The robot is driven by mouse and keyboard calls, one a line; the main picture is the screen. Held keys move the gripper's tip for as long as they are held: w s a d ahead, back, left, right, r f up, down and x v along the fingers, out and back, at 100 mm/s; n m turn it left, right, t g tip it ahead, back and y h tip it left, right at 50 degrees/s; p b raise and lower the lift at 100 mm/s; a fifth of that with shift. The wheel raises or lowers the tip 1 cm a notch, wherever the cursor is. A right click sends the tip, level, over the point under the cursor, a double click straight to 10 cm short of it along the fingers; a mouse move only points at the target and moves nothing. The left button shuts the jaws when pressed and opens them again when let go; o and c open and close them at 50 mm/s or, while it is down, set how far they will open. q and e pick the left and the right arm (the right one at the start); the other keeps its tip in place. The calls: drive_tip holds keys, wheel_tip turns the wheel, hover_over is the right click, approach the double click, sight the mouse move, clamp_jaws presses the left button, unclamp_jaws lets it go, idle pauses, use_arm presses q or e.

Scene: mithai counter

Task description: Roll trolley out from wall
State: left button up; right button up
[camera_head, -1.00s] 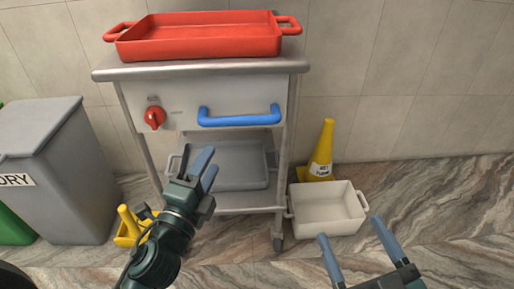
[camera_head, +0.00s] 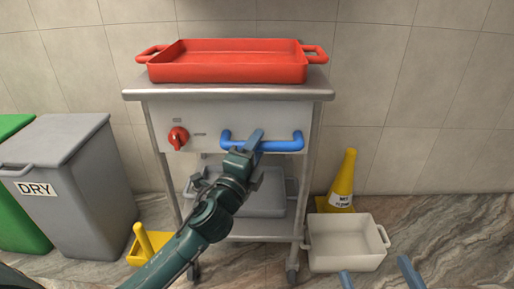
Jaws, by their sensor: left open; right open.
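The metal trolley (camera_head: 228,94) stands against the tiled wall, with a red tray (camera_head: 230,73) on its top. Its front panel has a red knob (camera_head: 178,138) and a blue handle (camera_head: 278,146). My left gripper (camera_head: 250,146) is open at the left part of the blue handle and overlaps it in the picture. I cannot tell whether its fingers touch or straddle the bar. My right gripper (camera_head: 377,277) is open and empty at the bottom edge, in front of the white bin; only its fingertips show. A grey tray on the lower shelf is partly hidden by my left arm.
A white bin (camera_head: 345,262) and a yellow wet-floor cone (camera_head: 343,183) stand right of the trolley. A grey bin (camera_head: 90,190) labelled DRY, a green bin (camera_head: 22,205) and a yellow item (camera_head: 146,243) are on the left. Marbled floor at far right is clear.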

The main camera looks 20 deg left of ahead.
use_arm(q)
drive_tip(key=shift+w, duration=0.35)
clamp_jaws()
idle(0.3)
